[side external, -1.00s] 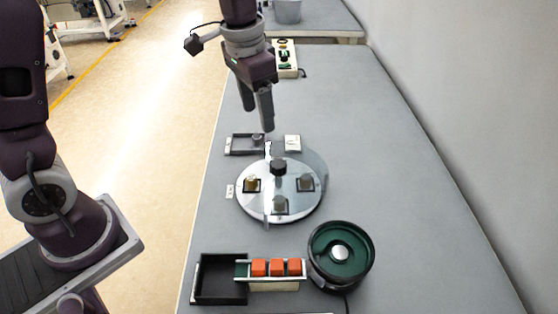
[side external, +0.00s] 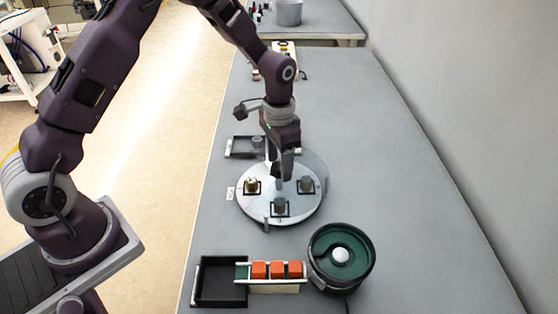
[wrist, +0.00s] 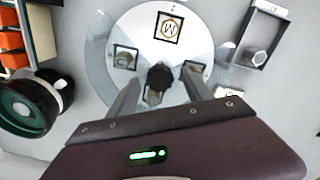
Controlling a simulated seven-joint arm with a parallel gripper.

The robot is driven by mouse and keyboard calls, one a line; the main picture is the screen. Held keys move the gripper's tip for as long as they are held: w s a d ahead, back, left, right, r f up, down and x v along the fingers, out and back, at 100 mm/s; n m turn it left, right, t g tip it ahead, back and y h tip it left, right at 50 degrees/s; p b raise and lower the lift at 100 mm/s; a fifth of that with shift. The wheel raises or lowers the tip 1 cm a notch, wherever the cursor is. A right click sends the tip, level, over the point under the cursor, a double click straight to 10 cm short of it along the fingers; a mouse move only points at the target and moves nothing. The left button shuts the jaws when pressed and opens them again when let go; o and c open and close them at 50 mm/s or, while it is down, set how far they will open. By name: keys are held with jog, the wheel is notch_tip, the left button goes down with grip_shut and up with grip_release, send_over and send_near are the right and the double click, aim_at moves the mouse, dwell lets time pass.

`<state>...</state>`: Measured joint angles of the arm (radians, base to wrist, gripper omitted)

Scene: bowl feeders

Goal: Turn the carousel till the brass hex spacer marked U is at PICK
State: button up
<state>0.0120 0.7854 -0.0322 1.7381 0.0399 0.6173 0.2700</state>
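The round carousel (side external: 252,212) has a pale metal disc with dark square nests holding small brass spacers. The spacer in the nest at the left (side external: 251,185) shows in the wrist view (wrist: 170,28) with a letter that looks like M or W. Another spacer (side external: 280,207) is in the near nest, and one (side external: 306,184) is at the right; I cannot read their letters. I cannot tell which is marked U. The black centre knob (wrist: 160,77) lies between the fingers of my open gripper (wrist: 162,82), with gaps visible on both sides. The gripper hides the knob in the side view.
A green-lined bowl feeder (side external: 318,272) stands near right, beside a rail with orange blocks (side external: 276,269) and a black tray (side external: 198,292). A small grey tray (side external: 233,147) lies beyond the carousel. The right of the table is clear.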

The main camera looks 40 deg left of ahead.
grip_shut()
jog(key=shift+m, duration=8.4)
jog(key=shift+a+m, duration=0.1)
jog(key=shift+m, duration=0.5)
jog(key=shift+o, duration=0.5)
grip_release()
